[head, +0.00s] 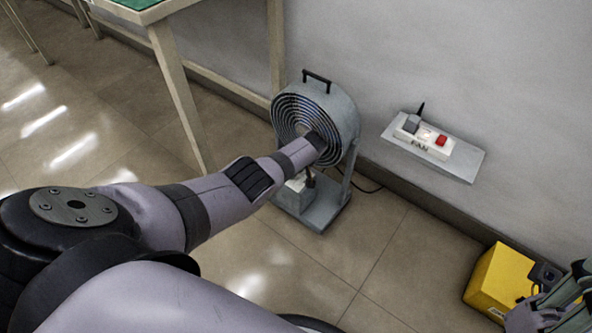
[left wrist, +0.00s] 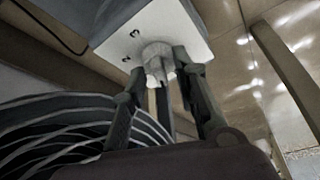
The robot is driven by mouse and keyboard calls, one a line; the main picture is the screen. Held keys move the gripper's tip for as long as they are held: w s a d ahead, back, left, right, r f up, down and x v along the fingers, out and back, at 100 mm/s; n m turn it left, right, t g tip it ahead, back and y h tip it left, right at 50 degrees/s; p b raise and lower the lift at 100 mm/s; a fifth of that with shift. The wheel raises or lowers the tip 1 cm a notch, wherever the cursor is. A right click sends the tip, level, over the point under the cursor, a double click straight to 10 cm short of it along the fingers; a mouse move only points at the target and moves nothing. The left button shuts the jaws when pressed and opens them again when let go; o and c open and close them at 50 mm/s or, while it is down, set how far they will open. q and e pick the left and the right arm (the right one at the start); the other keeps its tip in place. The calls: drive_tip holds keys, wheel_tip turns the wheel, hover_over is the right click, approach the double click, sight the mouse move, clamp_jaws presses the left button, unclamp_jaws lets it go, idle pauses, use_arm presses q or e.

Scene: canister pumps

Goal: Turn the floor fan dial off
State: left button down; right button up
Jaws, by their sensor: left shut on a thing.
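The floor fan (head: 350,115) is a grey round drum with a ringed grille and a top handle, standing on a flat base by the wall. Its pale control box (head: 296,186) is low under the drum, mostly hidden by my left arm. In the left wrist view the white control panel (left wrist: 192,28) carries small dark numerals and the pale ridged dial (left wrist: 156,50). My left gripper (left wrist: 163,75) is shut on the dial, with fingers on both sides. In the head view its fingertips (head: 310,180) are at the control box. My right gripper (head: 570,290) shows only partly at the lower right edge.
A wall shelf (head: 462,168) right of the fan holds a white unit marked FAN (head: 425,138) with a red button and a grey part. A yellow box (head: 495,280) is at lower right. A table (head: 165,10) stands behind left. Tiled floor is clear between.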

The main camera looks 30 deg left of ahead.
use_arm(q)
drive_tip(key=shift+w+n+g+y+b, duration=0.1)
drive_tip(key=shift+n+g+y+b, duration=0.35)
drive_tip(key=shift+n+b, duration=1)
drive_tip(key=shift+n+g, duration=0.25)
drive_tip(key=shift+n, duration=0.1)
drive_tip(key=c, duration=1.5)
unclamp_jaws()
drive_tip(key=shift+r, duration=0.15)
drive_tip(key=shift+d+r, duration=0.3)
drive_tip(key=shift+r, duration=0.2)
drive_tip(key=v, duration=1)
drive_tip(key=shift+a+r, duration=0.1)
drive_tip(key=shift+r, duration=0.25)
